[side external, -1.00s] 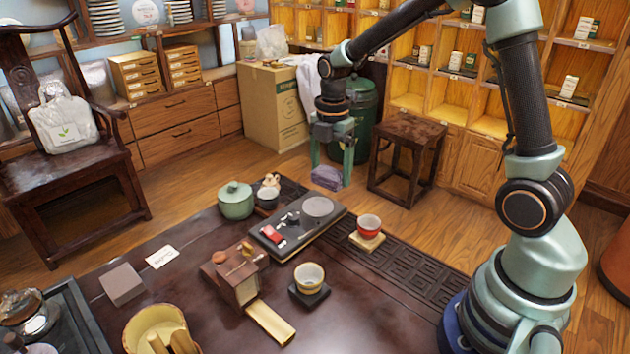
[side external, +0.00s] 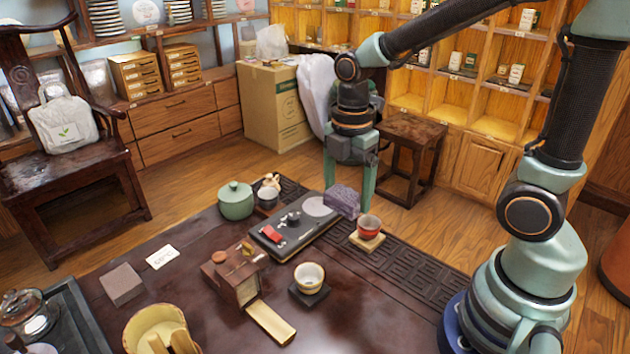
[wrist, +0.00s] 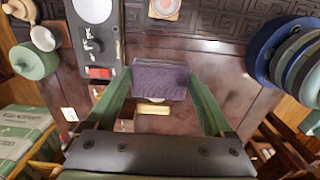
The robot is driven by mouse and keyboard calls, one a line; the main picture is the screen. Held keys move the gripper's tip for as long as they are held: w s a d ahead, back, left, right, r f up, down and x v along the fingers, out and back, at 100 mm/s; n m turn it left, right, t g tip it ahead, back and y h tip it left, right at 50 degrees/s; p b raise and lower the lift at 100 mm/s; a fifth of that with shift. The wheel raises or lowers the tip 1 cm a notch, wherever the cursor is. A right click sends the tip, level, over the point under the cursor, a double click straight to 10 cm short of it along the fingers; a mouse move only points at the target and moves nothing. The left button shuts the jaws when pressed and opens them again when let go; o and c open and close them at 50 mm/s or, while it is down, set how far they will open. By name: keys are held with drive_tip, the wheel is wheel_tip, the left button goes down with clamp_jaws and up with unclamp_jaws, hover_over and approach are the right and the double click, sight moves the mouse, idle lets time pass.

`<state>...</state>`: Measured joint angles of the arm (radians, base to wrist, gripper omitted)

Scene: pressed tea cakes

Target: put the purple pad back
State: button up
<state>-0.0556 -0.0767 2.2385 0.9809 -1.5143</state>
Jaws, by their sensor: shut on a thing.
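The purple pad (side external: 342,204) is a thick block with a coarse surface. My gripper (side external: 348,195) is shut on it, one finger at each side. In the wrist view the pad (wrist: 160,80) sits between the green fingertips of my gripper (wrist: 160,77). In the side view it overlaps the right end of the black scale board (side external: 272,238), near the red cup (side external: 369,226). Its underside is hidden, and I cannot tell how far it is above the table (side external: 200,290).
A green lidded jar (side external: 236,203) stands left of the board. A white-and-brown cup (side external: 309,277) and a wooden box (side external: 236,277) stand nearer the camera. A dark brown block (side external: 121,284) lies at the left. The carved strip (side external: 425,268) right of the red cup is clear.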

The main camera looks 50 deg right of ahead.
sight(342, 262)
wheel_tip(342, 262, down, 15)
drive_tip(key=shift+f, duration=0.1)
idle(0.4)
drive_tip(key=shift+f, duration=0.1)
drive_tip(key=o, duration=0.9)
